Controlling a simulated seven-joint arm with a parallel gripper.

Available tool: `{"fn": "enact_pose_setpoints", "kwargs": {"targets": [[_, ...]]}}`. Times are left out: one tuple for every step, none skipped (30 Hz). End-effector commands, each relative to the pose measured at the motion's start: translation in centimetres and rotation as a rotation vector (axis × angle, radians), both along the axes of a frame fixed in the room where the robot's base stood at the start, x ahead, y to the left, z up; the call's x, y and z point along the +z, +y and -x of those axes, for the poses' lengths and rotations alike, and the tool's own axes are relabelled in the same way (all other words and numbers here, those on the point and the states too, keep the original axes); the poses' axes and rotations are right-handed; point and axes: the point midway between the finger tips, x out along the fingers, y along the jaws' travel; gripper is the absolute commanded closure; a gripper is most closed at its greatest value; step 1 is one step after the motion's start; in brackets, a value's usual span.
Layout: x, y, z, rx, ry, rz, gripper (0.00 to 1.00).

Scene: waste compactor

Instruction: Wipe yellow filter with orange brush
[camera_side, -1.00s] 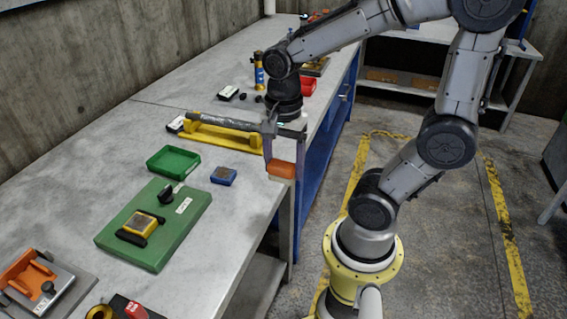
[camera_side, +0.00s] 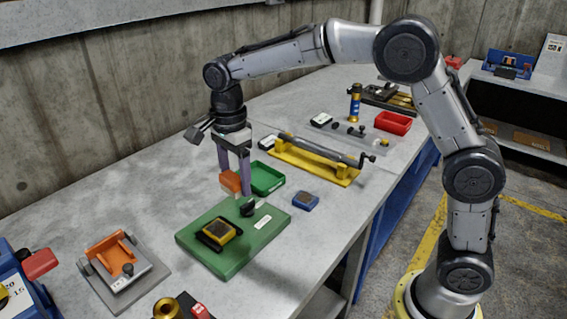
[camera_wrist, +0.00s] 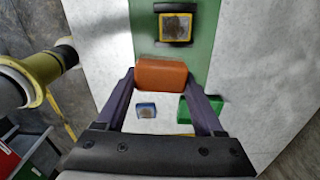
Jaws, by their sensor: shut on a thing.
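My gripper (camera_side: 235,176) is shut on the orange brush (camera_side: 231,181), a small block held between the fingertips. The brush also shows between the fingers in the wrist view (camera_wrist: 161,73). The yellow filter (camera_side: 219,232) is a yellow-framed square with a grey-brown centre. It sits in a black holder on the green board (camera_side: 262,232). In the side view the brush is above the far edge of the board, apart from the filter. In the wrist view the filter (camera_wrist: 175,27) lies beyond the brush. The brush's underside is hidden.
A black knob (camera_side: 247,208) stands on the board near the filter. A green tray (camera_side: 266,178) and a blue-framed block (camera_side: 305,201) lie close by. A yellow rack with a grey bar (camera_side: 315,163) is behind. An orange fixture (camera_side: 112,256) lies at left.

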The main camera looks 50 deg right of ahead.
Motion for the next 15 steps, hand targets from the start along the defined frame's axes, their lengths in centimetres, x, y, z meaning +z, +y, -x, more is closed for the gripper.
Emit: {"fn": "enact_pose_setpoints", "kwargs": {"targets": [[-0.8, 1.1, -0.2, 0.023, 0.002, 0.001, 0.75], [-1.2, 1.5, -0.3, 0.033, 0.002, 0.001, 0.75], [-1.6, 2.0, -0.2, 0.042, 0.002, 0.001, 0.75], [-1.9, 2.2, -0.2, 0.049, 0.001, 0.0, 0.75], [-2.1, 2.5, -0.1, 0.054, 0.001, 0.0, 0.75], [-2.4, 2.7, 0.0, 0.059, 0.0, 0.0, 0.75], [-2.5, 2.8, 0.0, 0.062, -0.001, 0.0, 0.75], [-2.6, 2.9, 0.1, 0.064, -0.001, 0.0, 0.75], [-2.7, 3.0, 0.1, 0.066, -0.001, 0.0, 0.75], [-2.8, 3.0, 0.1, 0.066, -0.001, 0.0, 0.75], [-2.9, 3.0, 0.1, 0.067, 0.0, 0.0, 0.75], [-3.1, 3.0, 0.1, 0.066, 0.0, 0.0, 0.75], [-3.3, 2.9, 0.1, 0.066, 0.001, 0.0, 0.75], [-3.5, 2.9, 0.1, 0.066, 0.0, 0.0, 0.75], [-3.8, 2.9, 0.1, 0.066, 0.0, 0.0, 0.75]]}}
